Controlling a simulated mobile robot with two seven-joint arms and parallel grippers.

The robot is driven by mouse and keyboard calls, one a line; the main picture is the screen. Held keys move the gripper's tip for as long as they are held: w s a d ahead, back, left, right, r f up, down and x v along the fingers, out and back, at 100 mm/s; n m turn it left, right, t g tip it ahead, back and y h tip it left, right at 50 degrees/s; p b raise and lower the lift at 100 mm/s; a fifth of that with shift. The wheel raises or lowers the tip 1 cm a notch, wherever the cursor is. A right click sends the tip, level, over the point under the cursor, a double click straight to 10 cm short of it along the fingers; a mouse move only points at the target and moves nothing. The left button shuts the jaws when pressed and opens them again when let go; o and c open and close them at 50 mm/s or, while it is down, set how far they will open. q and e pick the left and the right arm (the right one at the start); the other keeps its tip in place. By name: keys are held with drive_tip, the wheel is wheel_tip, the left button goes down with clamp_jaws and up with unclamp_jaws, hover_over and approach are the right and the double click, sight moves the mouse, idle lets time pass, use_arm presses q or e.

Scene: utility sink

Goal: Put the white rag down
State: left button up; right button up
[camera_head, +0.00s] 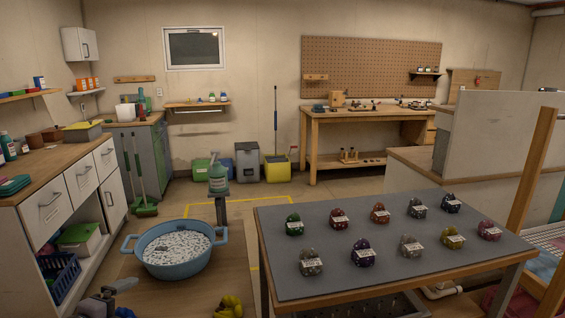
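I cannot make out a white rag in this view. A blue two-handled basin (137,259) stands on a low wooden surface at the lower left, with white, speckled contents that look like suds. I cannot tell whether any cloth lies in it. Neither of my grippers can be clearly made out. A grey, partly cut-off object (100,304) sits at the bottom left edge, and I cannot tell what it is. A crumpled yellow item (229,307) lies at the bottom edge, right of the basin.
A grey-topped table (375,268) at the right holds several coloured, labelled lumps. White cabinets (82,180) line the left side. A workbench (365,120) stands at the back. Floor is open in the middle.

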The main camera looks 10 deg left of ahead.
use_arm(q)
drive_tip(key=s+d+f+n+g, duration=0.1)
drive_tip(key=s+d+f+n, duration=0.6)
drive_tip(key=s, duration=0.4)
drive_tip(key=s+d+f+n+g, duration=0.2)
drive_tip(key=s+d+f+n, duration=0.6)
drive_tip(key=s+d+n, duration=0.2)
drive_tip(key=shift+s+d+f+h, duration=0.25)
drive_tip(key=shift+s+d, duration=0.35)
drive_tip(key=shift+d, duration=0.6)
idle(4.7)
